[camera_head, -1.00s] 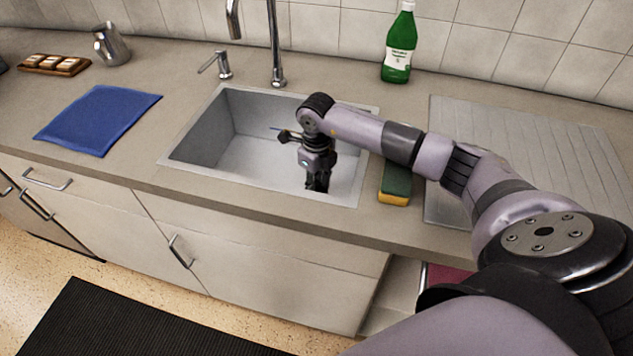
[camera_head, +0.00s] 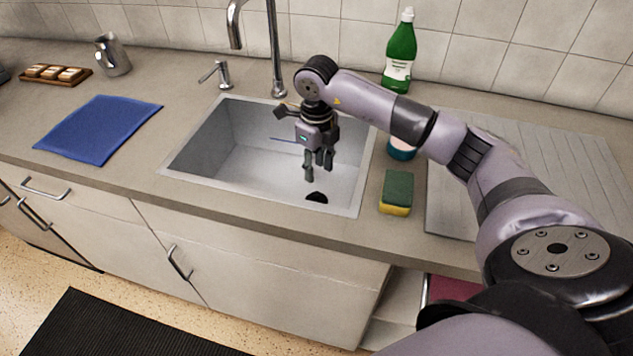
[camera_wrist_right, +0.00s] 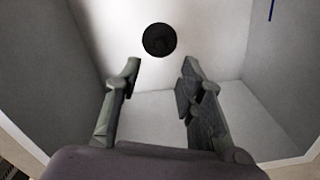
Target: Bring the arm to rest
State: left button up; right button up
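My right gripper (camera_head: 318,172) hangs fingers-down over the sink basin (camera_head: 235,165) in the head view. Its arm reaches in from the right across the counter. In the right wrist view my right gripper (camera_wrist_right: 160,75) has its two fingers spread apart with nothing between them. Beyond the fingertips lies the basin floor (camera_wrist_right: 160,105) with a round dark drain (camera_wrist_right: 160,40). The drain also shows just below the fingers in the head view (camera_head: 317,197). My left gripper is in neither view.
A green-yellow sponge (camera_head: 397,191) lies right of the sink, near a partly hidden teal-rimmed round item (camera_head: 402,153). A green bottle (camera_head: 400,55) stands behind. The faucet (camera_head: 277,60) rises at the sink's back edge. A blue cloth (camera_head: 98,128) lies on the left counter.

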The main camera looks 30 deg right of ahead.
notch_tip(320, 180, up, 2)
jog(key=shift+r, duration=0.2)
dwell(0.4)
